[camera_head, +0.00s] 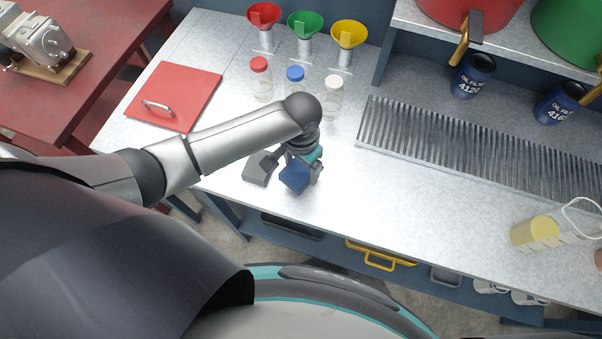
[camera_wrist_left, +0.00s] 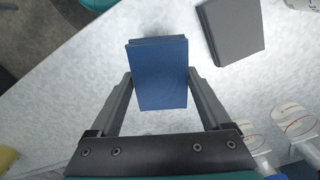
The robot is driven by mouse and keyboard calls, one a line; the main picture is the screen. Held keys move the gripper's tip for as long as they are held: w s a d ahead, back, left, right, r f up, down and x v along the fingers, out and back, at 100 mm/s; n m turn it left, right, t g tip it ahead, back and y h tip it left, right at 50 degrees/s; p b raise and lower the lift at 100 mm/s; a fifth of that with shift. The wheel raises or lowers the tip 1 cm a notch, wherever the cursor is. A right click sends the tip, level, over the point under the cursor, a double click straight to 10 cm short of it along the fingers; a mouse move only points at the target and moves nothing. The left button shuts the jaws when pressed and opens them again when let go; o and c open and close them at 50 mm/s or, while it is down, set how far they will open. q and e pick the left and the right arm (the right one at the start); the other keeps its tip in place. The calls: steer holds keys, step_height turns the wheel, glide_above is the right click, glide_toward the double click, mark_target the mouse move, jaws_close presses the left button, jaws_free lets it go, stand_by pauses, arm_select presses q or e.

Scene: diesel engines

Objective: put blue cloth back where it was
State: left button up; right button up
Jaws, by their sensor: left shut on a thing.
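The blue cloth (camera_head: 296,175) is a folded dark-blue block near the front edge of the bench. It also shows in the left wrist view (camera_wrist_left: 160,75), between the two fingers. My left gripper (camera_head: 304,168) is shut on the blue cloth, with a finger on each side of it. I cannot tell whether the cloth touches the bench top or hangs just above it. A folded grey cloth (camera_head: 259,167) lies just left of it in the head view, and it shows at the upper right of the left wrist view (camera_wrist_left: 232,28). My right gripper is not seen.
Bottles with red (camera_head: 260,78), blue (camera_head: 295,84) and white caps stand behind, below coloured funnels (camera_head: 305,25). A red panel with a handle (camera_head: 174,97) lies left. A grooved metal grate (camera_head: 480,150) and a yellow-filled jug (camera_head: 536,233) are right. Bare bench (camera_head: 400,210) lies between.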

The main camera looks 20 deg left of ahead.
mark_target(301, 175)
arm_select(q)
step_height(301, 175, down, 4)
steer(key=shift+r+b, duration=0.1)
steer(key=shift+b, duration=0.35)
steer(key=o, duration=1.1)
steer(key=shift+o, duration=0.2)
step_height(301, 175, up, 12)
steer(key=shift+r+p, duration=0.1)
steer(key=shift+p, duration=1.15)
